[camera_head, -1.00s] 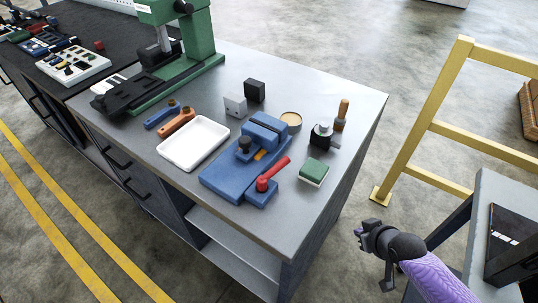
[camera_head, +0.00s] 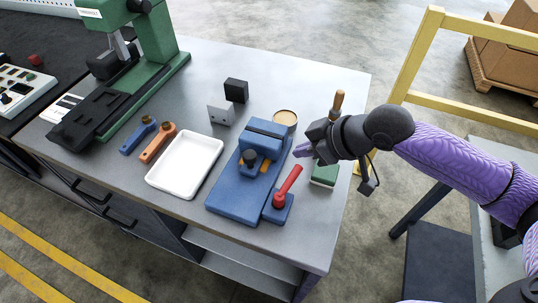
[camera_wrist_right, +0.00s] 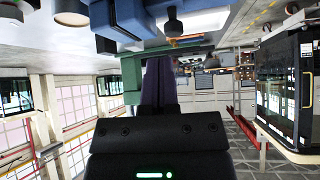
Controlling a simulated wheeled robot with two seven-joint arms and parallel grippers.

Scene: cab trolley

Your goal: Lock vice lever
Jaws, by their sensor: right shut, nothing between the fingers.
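The blue vice (camera_head: 236,196) lies on the grey workbench in the head view. Its red lever (camera_head: 288,186) sits on the block at the vice's front right corner and slants up toward the back right. My right gripper (camera_head: 299,150) is shut and empty, above the bench just behind the lever's tip and apart from it as far as I can tell. In the right wrist view its closed purple fingers (camera_wrist_right: 158,82) show, and blue vice parts (camera_wrist_right: 110,20) are at the top. The lever is not clearly seen there. My left gripper is not in view.
A white tray (camera_head: 185,164) lies left of the vice. A green-topped block (camera_head: 324,174) and a wooden-handled tool (camera_head: 337,104) are close to my right arm. A round tin (camera_head: 285,118) stands behind the vice. A green press (camera_head: 140,70) stands back left. A yellow rail (camera_head: 420,60) is at the right.

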